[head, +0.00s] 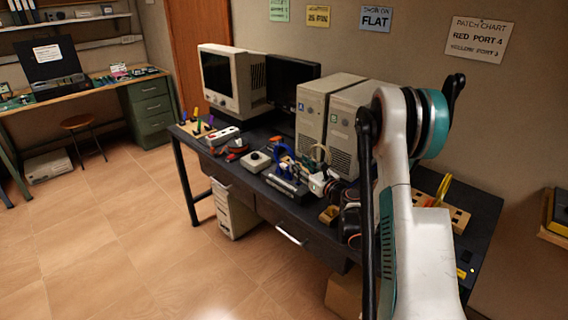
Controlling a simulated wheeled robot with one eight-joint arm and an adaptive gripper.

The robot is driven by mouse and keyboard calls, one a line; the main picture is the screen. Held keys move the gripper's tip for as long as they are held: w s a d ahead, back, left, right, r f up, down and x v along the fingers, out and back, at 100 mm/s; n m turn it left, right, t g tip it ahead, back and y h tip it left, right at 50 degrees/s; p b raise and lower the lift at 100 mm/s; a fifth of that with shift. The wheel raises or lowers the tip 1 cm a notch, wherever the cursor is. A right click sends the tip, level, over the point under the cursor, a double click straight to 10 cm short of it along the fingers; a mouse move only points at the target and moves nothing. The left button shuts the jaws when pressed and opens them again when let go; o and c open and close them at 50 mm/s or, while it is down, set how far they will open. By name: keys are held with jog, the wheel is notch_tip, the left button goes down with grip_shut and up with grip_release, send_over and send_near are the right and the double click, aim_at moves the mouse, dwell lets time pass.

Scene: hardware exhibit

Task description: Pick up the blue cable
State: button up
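A blue cable (282,150), looped, is near the middle of the dark workbench (225,167), in front of the computer towers. It is small in the head view, and its lower part is crowded by other small items, so I cannot tell where its ends lie. My white and teal arm (398,200) rises at the right and covers part of the bench.
Two beige towers (322,115), a CRT monitor (219,80) and a dark flat monitor (290,82) stand along the back.

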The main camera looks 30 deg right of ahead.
aim_at(293, 159)
jog(key=w, duration=0.1)
jog(key=w+b, duration=0.1)
jog(key=w, duration=0.1)
jog(key=w+b, duration=0.1)
jog(key=w, duration=0.1)
jog(key=shift+w+a+f, duration=0.15)
jog(key=shift+a+f, duration=0.2)
jog(key=shift+a, duration=0.05)
jog(key=shift+w+r, duration=0.1)
jog(key=shift+w, duration=0.15)
jog(key=shift+c, duration=0.6)
grip_shut()
